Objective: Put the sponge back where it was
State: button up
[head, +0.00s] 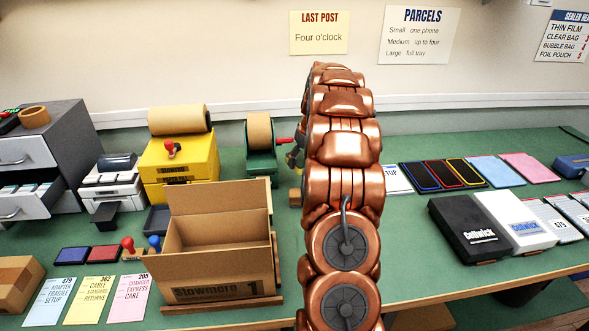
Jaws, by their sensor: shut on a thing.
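My copper arm rises through the middle of the head view and bends over at the back. My gripper (295,154) shows only as a grey sliver at the arm's left edge, beside the green tape machine (261,160). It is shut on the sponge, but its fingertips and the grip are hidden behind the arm. A small tan block (295,197) shows at the arm's left edge, lower down. I cannot tell whether it is part of the sponge or something on the bench.
An open carton (222,262) stands front centre-left. A yellow machine (178,168) and grey drawers (60,140) are behind it. Right of my arm lie coloured mats (482,170) and black and white phone boxes (469,229). Green bench between arm and boxes is clear.

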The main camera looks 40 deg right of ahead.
aim_at(293, 178)
jog(key=shift+w+d+p, duration=0.15)
jog(key=shift+w+p, duration=0.1)
jog(key=shift+w, duration=0.65)
jog(key=shift+w+d+p, duration=0.1)
jog(key=shift+w+p, duration=0.15)
jog(key=shift+w, duration=0.6)
jog(key=shift+f+p, duration=1.25)
jog(key=shift+f, duration=1.65)
jog(key=shift+w+d+f+p, duration=0.1)
jog(key=shift+w+f+p, duration=0.1)
jog(key=shift+f+p, duration=0.3)
jog(key=shift+f, duration=0.15)
jog(key=shift+f+b, duration=0.15)
jog(key=shift+b, duration=0.15)
jog(key=o, duration=0.9)
jog(key=shift+o, duration=0.2)
jog(key=shift+r, duration=0.3)
